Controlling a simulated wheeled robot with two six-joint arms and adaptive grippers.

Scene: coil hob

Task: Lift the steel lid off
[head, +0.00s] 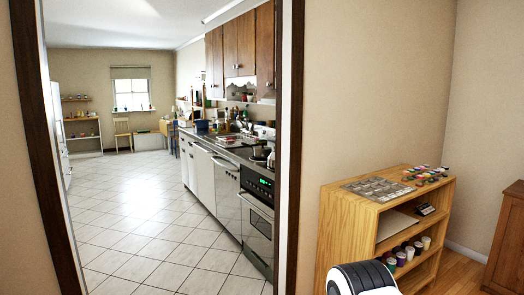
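I see no steel lid that I can make out clearly. The coil hob (252,166) is on the kitchen counter beyond the doorway, seen small and at a slant. A dark pan (258,154) and a pale kettle-like item (271,159) stand on it, partly cut off by the door frame. Whether either has a lid is too small to tell. Neither gripper shows; only a white and black part, likely of my arm, is at the bottom edge.
A doorway with a dark frame (291,120) opens onto a clear tiled floor (145,225). The oven (258,220) and counter run along its right side. A wooden shelf (345,225) with jars stands right of the doorway, and a brown cabinet (508,240) at far right.

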